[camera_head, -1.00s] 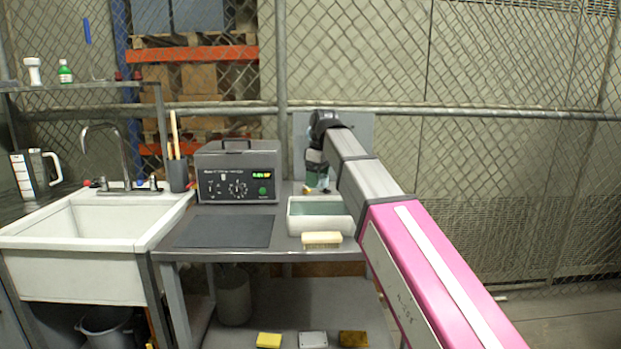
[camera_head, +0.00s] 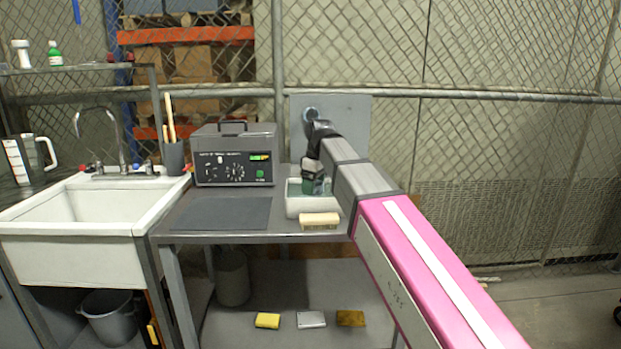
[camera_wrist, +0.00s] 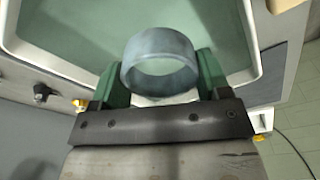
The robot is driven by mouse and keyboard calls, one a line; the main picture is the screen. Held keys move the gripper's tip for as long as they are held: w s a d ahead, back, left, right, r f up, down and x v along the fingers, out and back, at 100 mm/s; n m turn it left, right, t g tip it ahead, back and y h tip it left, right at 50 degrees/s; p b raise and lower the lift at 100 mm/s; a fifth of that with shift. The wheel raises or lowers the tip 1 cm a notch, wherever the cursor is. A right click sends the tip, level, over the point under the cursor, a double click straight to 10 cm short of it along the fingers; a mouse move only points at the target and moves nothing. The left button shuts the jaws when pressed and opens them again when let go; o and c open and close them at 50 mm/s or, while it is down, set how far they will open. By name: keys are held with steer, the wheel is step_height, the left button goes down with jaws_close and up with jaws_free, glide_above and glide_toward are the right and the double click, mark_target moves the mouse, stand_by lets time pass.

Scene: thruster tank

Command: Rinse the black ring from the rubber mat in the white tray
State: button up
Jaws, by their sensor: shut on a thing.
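My gripper (camera_wrist: 160,78) has green fingers shut on a ring (camera_wrist: 158,44), which looks grey-blue rather than black here. The ring's open hole faces the wrist camera. In the head view my gripper (camera_head: 313,182) is over the white tray (camera_head: 300,210), and the ring cannot be made out there. The tray holds greenish liquid; its pale rim also shows in the wrist view (camera_wrist: 60,67), around the ring. I cannot tell whether the ring touches the liquid. The dark rubber mat (camera_head: 222,213) lies flat and bare on the bench, left of the tray.
A wooden-backed brush (camera_head: 320,221) lies in front of the tray at the bench edge. A grey machine (camera_head: 236,156) with a lit display stands behind the mat. A white sink (camera_head: 75,250) is at left. A grey panel (camera_head: 352,130) stands behind the tray.

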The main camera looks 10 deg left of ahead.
steer(key=shift+f, duration=2.2)
steer(key=shift+d, duration=0.15)
steer(key=shift+w+d, duration=0.2)
steer(key=shift+d, duration=0.5)
steer(key=shift+a, duration=0.2)
steer(key=shift+s+a, duration=0.2)
steer(key=shift+a, duration=0.45)
steer(key=shift+r, duration=0.15)
step_height(320, 180, up, 8)
steer(key=shift+r, duration=0.15)
